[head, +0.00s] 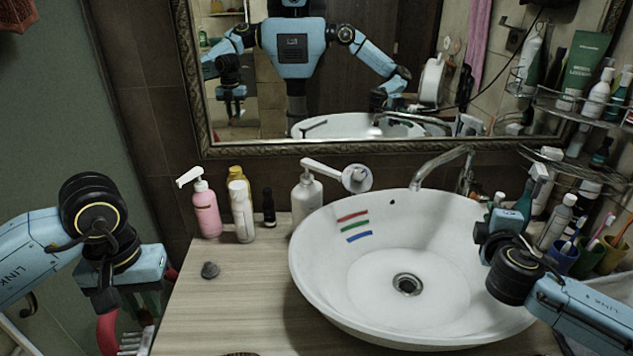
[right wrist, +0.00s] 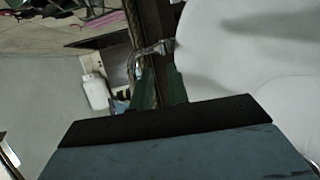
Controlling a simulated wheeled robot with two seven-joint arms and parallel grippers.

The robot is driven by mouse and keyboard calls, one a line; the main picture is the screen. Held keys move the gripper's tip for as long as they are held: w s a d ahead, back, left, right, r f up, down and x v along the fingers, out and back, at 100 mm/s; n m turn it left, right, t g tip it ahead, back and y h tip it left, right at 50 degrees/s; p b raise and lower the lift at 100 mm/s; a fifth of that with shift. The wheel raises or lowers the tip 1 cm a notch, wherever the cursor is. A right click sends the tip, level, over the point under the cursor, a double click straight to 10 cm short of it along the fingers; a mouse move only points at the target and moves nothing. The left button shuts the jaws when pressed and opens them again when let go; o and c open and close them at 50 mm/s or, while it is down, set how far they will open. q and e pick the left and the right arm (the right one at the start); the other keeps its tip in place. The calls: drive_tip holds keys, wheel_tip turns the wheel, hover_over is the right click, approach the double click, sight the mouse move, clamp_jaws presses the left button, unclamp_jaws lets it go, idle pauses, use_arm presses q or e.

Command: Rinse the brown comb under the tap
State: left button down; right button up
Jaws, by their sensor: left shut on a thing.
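My left gripper (head: 138,312) is at the lower left, beside the counter and away from the basin. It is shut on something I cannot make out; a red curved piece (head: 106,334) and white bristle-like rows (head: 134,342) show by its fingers. No comb can be clearly identified; a brown edge (head: 240,354) shows at the bottom of the head view. The tap (head: 440,165) arches over the back of the white basin (head: 325,290), with no water visible. My right gripper (head: 497,205) is beside the basin's right rim. In the right wrist view its green fingers (right wrist: 160,85) are apart, near the tap (right wrist: 150,52).
A pink pump bottle (head: 206,212), other bottles and a white pump bottle (head: 306,196) stand left of the basin. A dark stopper (head: 210,270) lies on the counter (head: 235,315). Bottles and brush cups crowd the right. The basin is empty, its drain (head: 407,284) uncovered.

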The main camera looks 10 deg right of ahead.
sight(485, 198)
drive_tip(key=shift+f+b+x, duration=0.2)
drive_tip(key=shift+b+x, duration=0.4)
drive_tip(key=shift+x, duration=5.4)
drive_tip(key=shift+c, duration=0.5)
clamp_jaws()
